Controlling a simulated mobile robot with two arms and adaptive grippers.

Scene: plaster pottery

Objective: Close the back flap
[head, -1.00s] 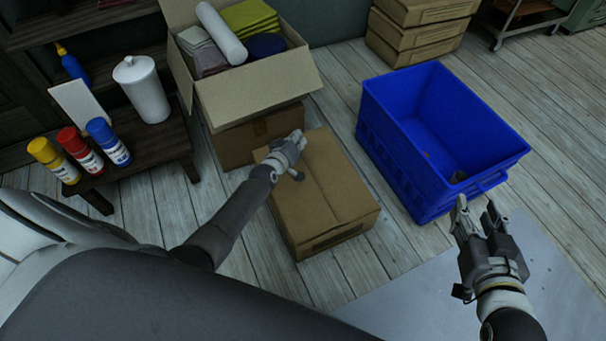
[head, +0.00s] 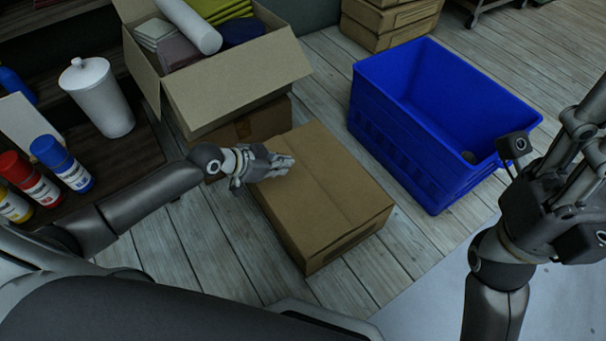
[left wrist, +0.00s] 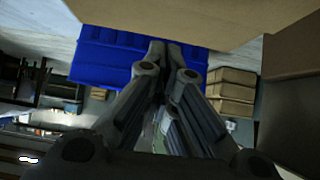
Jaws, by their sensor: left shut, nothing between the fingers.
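A cardboard box (head: 335,205) stands on the floor at the middle of the head view. Its top looks flat, with a seam between the flaps; I cannot tell which one is the back flap. My left gripper (head: 288,163) is shut and empty, at the box's far left part, over or against the top; contact is unclear. In the left wrist view its fingertips (left wrist: 166,47) lie close together, below a large cardboard surface (left wrist: 190,15). My right gripper (head: 592,125) is at the right edge, away from the box, its fingertips partly cut off.
A blue crate (head: 395,155) stands right of the box. An open carton (head: 240,90) with cloths and a white roll stands behind it on another box. A dark bench (head: 125,170) with bottles and a white jar is at left. Stacked boxes (head: 385,25) stand at the back.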

